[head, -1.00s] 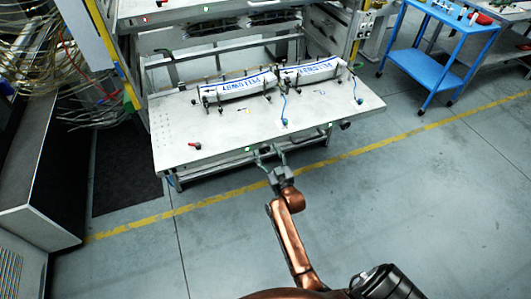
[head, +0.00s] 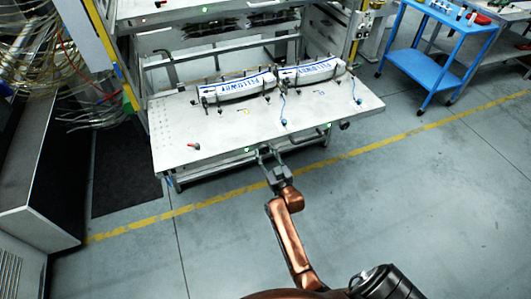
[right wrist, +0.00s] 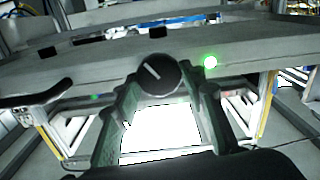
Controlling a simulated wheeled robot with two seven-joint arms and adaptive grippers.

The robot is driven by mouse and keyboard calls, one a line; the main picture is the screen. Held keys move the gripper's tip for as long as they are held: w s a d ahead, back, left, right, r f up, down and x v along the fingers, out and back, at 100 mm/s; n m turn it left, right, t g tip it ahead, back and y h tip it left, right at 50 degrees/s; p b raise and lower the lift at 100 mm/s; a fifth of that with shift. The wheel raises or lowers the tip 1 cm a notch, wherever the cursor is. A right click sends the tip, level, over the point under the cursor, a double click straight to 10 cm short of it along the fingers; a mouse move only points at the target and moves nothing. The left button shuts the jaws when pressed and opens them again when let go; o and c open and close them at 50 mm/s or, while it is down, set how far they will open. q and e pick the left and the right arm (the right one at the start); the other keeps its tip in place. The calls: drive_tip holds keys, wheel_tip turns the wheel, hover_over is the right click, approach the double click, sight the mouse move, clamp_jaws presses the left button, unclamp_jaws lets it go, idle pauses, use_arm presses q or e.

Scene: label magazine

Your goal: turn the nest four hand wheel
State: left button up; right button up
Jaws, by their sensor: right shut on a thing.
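The hand wheel (right wrist: 158,75) is a round black knob with a white line across its face, on the front edge of the table in the right wrist view. The line slants from upper left to lower right. My right gripper (head: 268,152) reaches the table's front edge in the head view. Its two fingers stand on either side of the wheel in the right wrist view (right wrist: 157,84) and are shut on it. In the head view the wheel is hard to make out between the fingertips. My left gripper is out of view.
The grey table (head: 180,120) carries two white rolls with blue lettering, the left roll (head: 238,88) and the right roll (head: 314,73). A green light (right wrist: 210,62) glows right of the wheel. Another black knob (head: 345,125) sits farther right on the front edge. A blue cart (head: 436,60) stands at right.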

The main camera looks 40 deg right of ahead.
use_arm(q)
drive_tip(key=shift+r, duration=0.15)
use_arm(e)
drive_tip(key=shift+r+m+p, duration=0.15)
drive_tip(key=shift+m+p, duration=0.65)
drive_tip(key=shift+p, duration=0.15)
drive_tip(key=m+p, duration=0.2)
drive_tip(key=shift+m, duration=0.3)
drive_tip(key=m+p, duration=0.2)
drive_tip(key=m, duration=0.1)
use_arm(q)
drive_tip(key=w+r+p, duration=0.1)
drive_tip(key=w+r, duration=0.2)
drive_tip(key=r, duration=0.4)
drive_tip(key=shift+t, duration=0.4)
use_arm(e)
drive_tip(key=shift+d+f+m, duration=0.1)
drive_tip(key=shift+f+m, duration=0.05)
drive_tip(key=shift+m, duration=0.65)
drive_tip(key=shift+f+m, duration=0.1)
drive_tip(key=shift+m, duration=0.7)
use_arm(q)
drive_tip(key=shift+p, duration=0.3)
use_arm(e)
drive_tip(key=o, duration=1.2)
drive_tip(key=shift+c, duration=0.2)
